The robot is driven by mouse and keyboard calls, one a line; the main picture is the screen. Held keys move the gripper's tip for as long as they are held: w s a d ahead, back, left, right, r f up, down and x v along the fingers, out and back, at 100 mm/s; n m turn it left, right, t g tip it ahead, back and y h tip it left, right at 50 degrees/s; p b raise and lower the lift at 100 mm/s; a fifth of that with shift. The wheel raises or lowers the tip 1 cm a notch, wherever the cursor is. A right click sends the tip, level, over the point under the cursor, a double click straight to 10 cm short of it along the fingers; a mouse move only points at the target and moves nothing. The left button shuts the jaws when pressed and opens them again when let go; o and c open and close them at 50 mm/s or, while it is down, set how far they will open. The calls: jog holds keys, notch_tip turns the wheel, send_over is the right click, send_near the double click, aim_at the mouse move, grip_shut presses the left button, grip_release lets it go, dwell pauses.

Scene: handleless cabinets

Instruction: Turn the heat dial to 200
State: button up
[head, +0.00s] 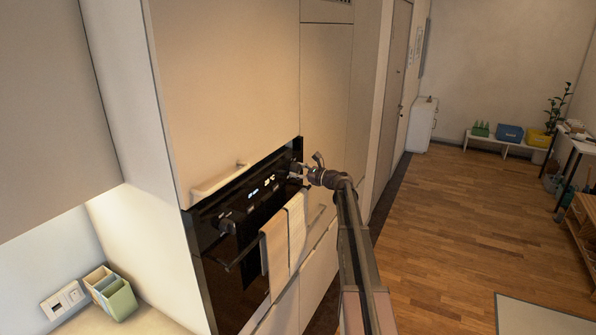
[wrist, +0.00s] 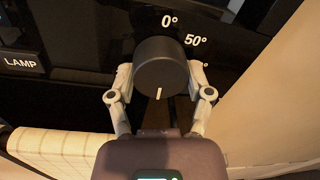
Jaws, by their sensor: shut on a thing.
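The heat dial (wrist: 160,66) is a round black knob on the glossy black oven panel. In the wrist view "0°" stands above it and "50°" at its upper right, with part of another degree mark lower on the right. The dial's white pointer line points almost straight down; the marking there is hidden. My gripper (wrist: 161,75) has one finger on each side of the dial and is shut on it. In the head view my gripper (head: 304,170) is at the right end of the oven (head: 222,283) panel, its fingers too small to make out.
Another knob (head: 228,225) is at the panel's left end. A "LAMP" label (wrist: 21,63) is left of the dial. The wooden floor (head: 470,220) is open to the right.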

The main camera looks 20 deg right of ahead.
jog(key=shift+m, duration=0.5)
jog(key=o, duration=1.1)
jog(key=shift+a, duration=0.1)
jog(key=shift+o, duration=0.2)
jog(key=v, duration=1.2)
